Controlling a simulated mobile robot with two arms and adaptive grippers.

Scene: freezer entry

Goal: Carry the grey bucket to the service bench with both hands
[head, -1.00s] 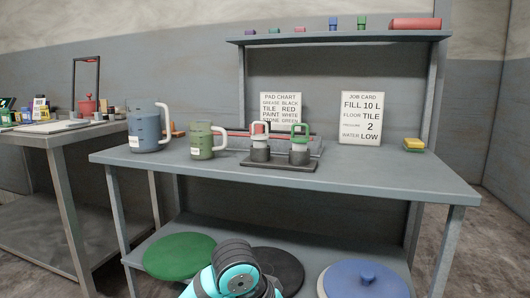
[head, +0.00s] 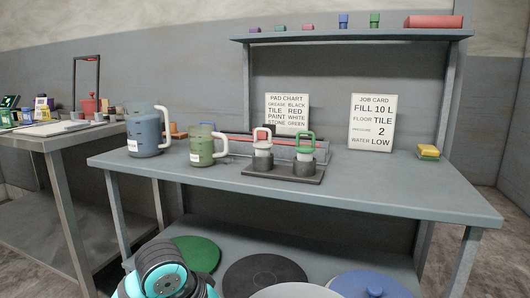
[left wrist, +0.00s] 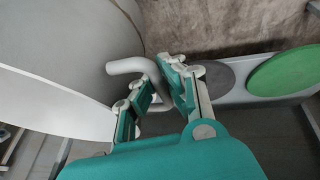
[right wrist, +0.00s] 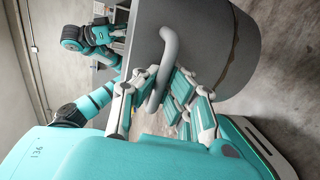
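The grey bucket (right wrist: 215,45) is a large round vessel with tube handles on its sides. In the left wrist view its curved wall (left wrist: 75,40) fills the upper left. My left gripper (left wrist: 160,88) is shut around one handle (left wrist: 125,66). My right gripper (right wrist: 156,98) is shut around the other handle (right wrist: 168,50). A pale curved shape at the bottom edge of the head view (head: 295,292) looks like the bucket's top, mostly cut off. The service bench (head: 390,191) stands ahead, with a lower shelf.
The bench top holds a blue jug (head: 145,135), a green jug (head: 201,148), a black holder with two handled pieces (head: 285,172), and a yellow sponge (head: 428,151). Bare top lies at the front and right. Round pads (head: 262,273) lie below. A second table (head: 50,140) is left.

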